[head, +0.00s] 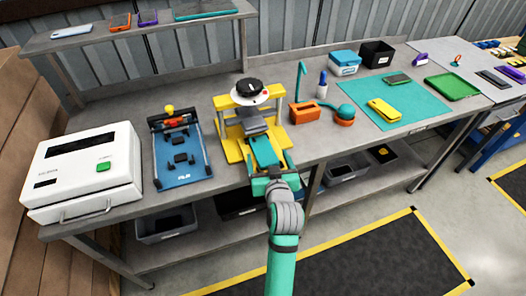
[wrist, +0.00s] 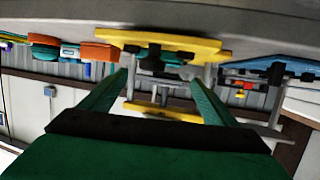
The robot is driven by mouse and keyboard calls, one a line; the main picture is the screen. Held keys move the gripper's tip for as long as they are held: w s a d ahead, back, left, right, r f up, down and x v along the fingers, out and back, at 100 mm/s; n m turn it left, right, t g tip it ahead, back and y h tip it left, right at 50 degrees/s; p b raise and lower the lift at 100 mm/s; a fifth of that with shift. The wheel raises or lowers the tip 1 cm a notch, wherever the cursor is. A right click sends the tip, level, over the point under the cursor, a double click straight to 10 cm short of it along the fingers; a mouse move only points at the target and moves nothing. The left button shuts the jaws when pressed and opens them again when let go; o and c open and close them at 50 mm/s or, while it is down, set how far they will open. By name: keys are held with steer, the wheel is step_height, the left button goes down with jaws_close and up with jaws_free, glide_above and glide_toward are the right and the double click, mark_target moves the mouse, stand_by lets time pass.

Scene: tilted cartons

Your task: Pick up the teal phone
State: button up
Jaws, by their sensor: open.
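A flat teal piece (head: 264,151), which looks like the teal phone, lies at the front of the yellow press stand (head: 232,150) on the bench. I cannot tell its exact seating. My gripper (head: 268,172) is at the bench's front edge, just before this piece. In the wrist view, my gripper (wrist: 155,88) has two green fingers spread wide apart, with nothing visibly held between them. The yellow stand (wrist: 205,46) shows beyond the fingers, upside down, with dark parts and a little teal on it.
A blue fixture (head: 183,158) and a white machine (head: 82,170) stand left of the stand. An orange holder (head: 303,112) and a teal mat (head: 365,112) with a yellow phone (head: 384,109) lie right. Other phones rest on the rear shelf (head: 95,36). Bins sit below the bench.

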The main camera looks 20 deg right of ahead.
mark_target(259, 157)
steer(key=w+f, duration=0.1)
steer(key=w, duration=0.1)
steer(key=w+f, duration=0.1)
steer(key=shift+w+d+f, duration=0.15)
steer(key=shift+w+f, duration=0.05)
steer(key=shift+w, duration=0.15)
steer(key=shift+w+f, duration=0.1)
steer(key=shift+w, duration=0.35)
steer(key=c, duration=1.4)
steer(key=shift+d, duration=0.1)
steer(key=shift+r, duration=0.25)
steer(key=shift+s+a+r, duration=0.1)
steer(key=shift+a+r, duration=0.1)
steer(key=shift+a, duration=0.35)
steer(key=shift+a+r, duration=0.2)
steer(key=shift+a, duration=0.3)
jaws_close()
steer(key=a, duration=1)
steer(key=shift+s+a+f, duration=0.2)
steer(key=shift+a, duration=0.15)
step_height(259, 157, up, 14)
steer(key=shift+a, duration=0.15)
